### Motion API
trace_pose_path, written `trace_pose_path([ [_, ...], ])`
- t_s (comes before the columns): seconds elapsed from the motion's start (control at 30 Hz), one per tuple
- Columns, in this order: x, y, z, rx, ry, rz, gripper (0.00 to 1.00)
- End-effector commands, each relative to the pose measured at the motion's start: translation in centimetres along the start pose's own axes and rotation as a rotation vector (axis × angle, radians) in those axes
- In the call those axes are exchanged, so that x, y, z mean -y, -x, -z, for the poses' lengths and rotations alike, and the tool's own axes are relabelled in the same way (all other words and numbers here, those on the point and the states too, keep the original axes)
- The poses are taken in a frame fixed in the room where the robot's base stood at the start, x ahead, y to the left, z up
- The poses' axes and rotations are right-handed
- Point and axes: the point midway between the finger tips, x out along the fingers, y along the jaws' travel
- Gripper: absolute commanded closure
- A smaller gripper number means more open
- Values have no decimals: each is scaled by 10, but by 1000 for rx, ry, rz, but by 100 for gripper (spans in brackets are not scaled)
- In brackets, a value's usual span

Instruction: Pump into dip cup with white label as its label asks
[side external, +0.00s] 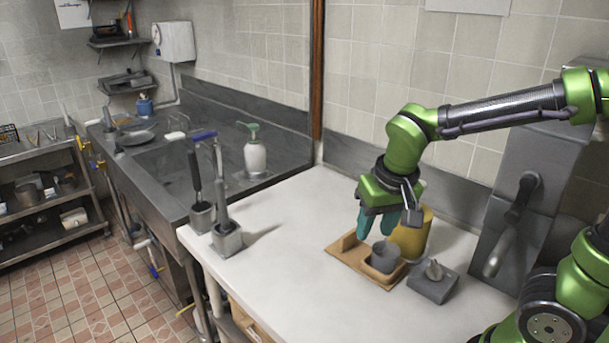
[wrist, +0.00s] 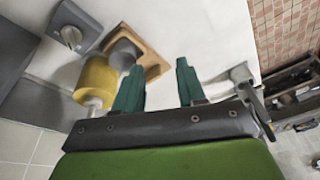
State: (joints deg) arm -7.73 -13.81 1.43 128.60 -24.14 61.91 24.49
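A grey cup (side external: 385,256) stands in a brown wooden holder (side external: 347,256) on the white counter; both also show in the wrist view, cup (wrist: 123,54) and holder (wrist: 152,62). I cannot make out a white label on it. A yellow container (side external: 412,238) stands just behind the cup; in the wrist view (wrist: 96,80) it has a pale top part. A white bottle with a green pump head (side external: 254,152) stands by the sink. My gripper (side external: 377,226) hangs above the holder, close to the yellow container. Its teal fingers are apart and empty in the wrist view (wrist: 160,80).
A grey block with a pale knob (side external: 434,281) sits right of the holder. A grey slanted fixture with a handle (side external: 525,190) stands at the counter's right. Two brushes in grey holders (side external: 227,238) stand at the left edge. The counter between is clear.

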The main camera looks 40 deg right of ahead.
Motion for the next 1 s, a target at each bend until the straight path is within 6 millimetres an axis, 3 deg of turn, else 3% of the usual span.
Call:
trace_pose_path([
  [0.1,1,-16,25,-17,-168,-180,60],
  [0.23,-5,-13,45,-97,-352,-270,60],
  [0.33,-10,-8,50,-136,-448,-287,60],
  [0.47,-14,-14,49,-139,-496,-292,60],
  [0.8,-36,-81,52,-135,-496,-295,60],
  [1.0,-46,-111,55,-137,-495,-291,60],
])
